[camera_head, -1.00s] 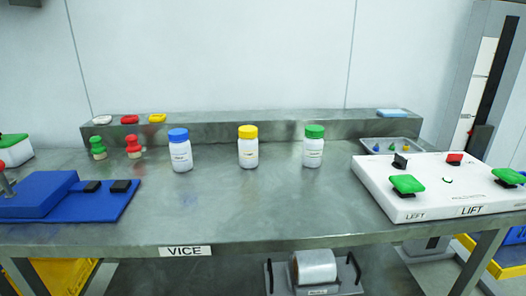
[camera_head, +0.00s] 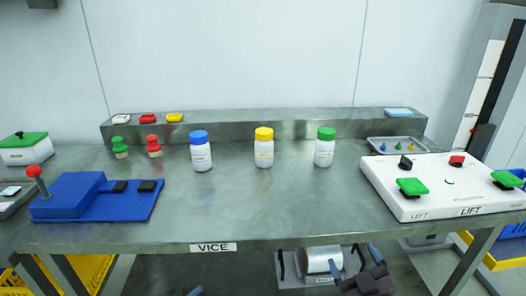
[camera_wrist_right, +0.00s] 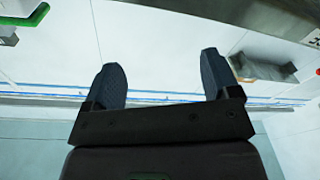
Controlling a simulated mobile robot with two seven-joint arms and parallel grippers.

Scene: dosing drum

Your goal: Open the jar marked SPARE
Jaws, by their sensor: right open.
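Three white jars stand upright on the steel bench in the head view: one with a blue lid (camera_head: 200,152), one with a yellow lid (camera_head: 264,148) and one with a green lid (camera_head: 325,148). All lids are on. The print on their labels is too small to read, so I cannot tell which is marked SPARE. My right gripper (camera_head: 354,258) is open and empty, low in front of the bench edge, well below the jars. The right wrist view shows its two fingers (camera_wrist_right: 160,82) apart with nothing between them. A small bluish-grey tip at the bottom edge seems to be my left gripper (camera_head: 195,291).
A blue vice block (camera_head: 75,197) with a red-knobbed lever is at left. A white LIFT panel (camera_head: 440,190) with green pads is at right. Red and green stamp-like pieces (camera_head: 153,147) stand left of the jars. The bench front (camera_head: 280,205) is clear.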

